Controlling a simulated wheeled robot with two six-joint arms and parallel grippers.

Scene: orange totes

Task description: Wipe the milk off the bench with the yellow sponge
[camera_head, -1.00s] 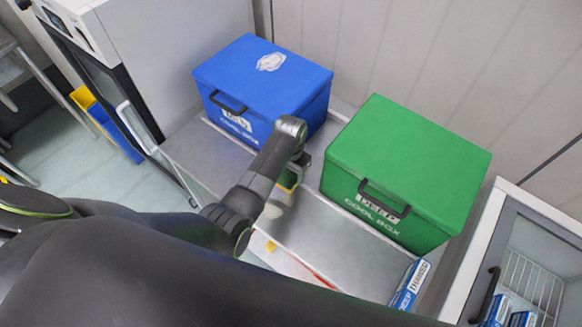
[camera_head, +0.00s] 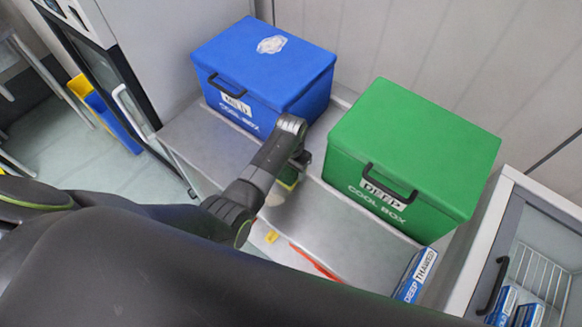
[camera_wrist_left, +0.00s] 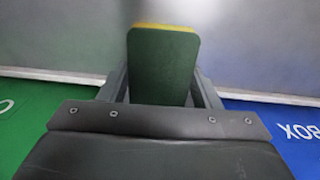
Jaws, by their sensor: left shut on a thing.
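The sponge (camera_head: 287,181), green with a yellow layer, is held by my left gripper (camera_head: 292,172) low at the bench, between the two cool boxes. In the left wrist view the sponge (camera_wrist_left: 163,68) stands between the two fingers, its green face toward the camera and a yellow edge at its far end. The gripper is shut on it. The bench (camera_head: 345,225) is bare grey metal here. A small whitish patch (camera_head: 275,198) shows just below the sponge, partly hidden by my arm; it may be milk. I cannot tell whether the sponge touches the bench. My right gripper is out of view.
A blue cool box (camera_head: 265,75) stands behind left and a green cool box (camera_head: 415,145) to the right, both close to my left gripper. A blue and white carton (camera_head: 415,276) lies at the bench's right end. Red and yellow items (camera_head: 313,262) show below the bench's front edge.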

